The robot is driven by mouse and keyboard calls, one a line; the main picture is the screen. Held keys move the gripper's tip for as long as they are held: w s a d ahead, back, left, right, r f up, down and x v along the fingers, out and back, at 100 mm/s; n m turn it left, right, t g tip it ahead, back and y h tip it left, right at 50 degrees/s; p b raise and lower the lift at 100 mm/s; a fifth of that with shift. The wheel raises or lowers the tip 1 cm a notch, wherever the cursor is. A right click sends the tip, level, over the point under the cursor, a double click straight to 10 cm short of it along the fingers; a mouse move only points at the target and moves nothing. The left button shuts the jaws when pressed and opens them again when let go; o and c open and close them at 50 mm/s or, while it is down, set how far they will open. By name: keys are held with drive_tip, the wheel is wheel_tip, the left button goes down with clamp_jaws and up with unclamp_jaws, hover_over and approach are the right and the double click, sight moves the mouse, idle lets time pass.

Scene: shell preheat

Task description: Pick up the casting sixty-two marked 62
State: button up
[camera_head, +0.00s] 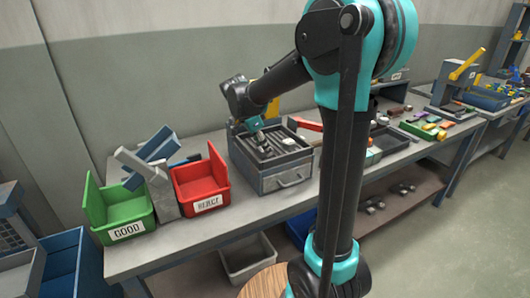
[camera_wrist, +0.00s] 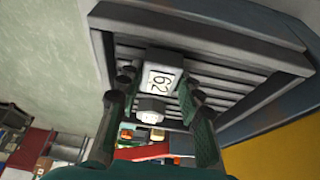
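The casting marked 62 (camera_wrist: 163,78) is a light grey block with a white label in the wrist view. It lies on the dark slatted top of the grey preheat box (camera_wrist: 250,45). A smaller pale round part (camera_wrist: 150,111) shows just below it; I cannot tell if it belongs to the casting. My gripper (camera_wrist: 161,86) is open, with one finger on each side of the casting and small gaps showing.
A green GOOD bin (camera_head: 127,232) and a red bin (camera_head: 208,202) stand left on the workbench (camera_head: 180,250), with a grey angled stand (camera_head: 160,188) between them. Trays and tools lie to the right. A grey bin (camera_head: 248,262) sits beneath. The front edge is mostly clear.

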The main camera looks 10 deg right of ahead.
drive_tip(key=c, duration=0.5)
drive_tip(key=shift+r, duration=0.1)
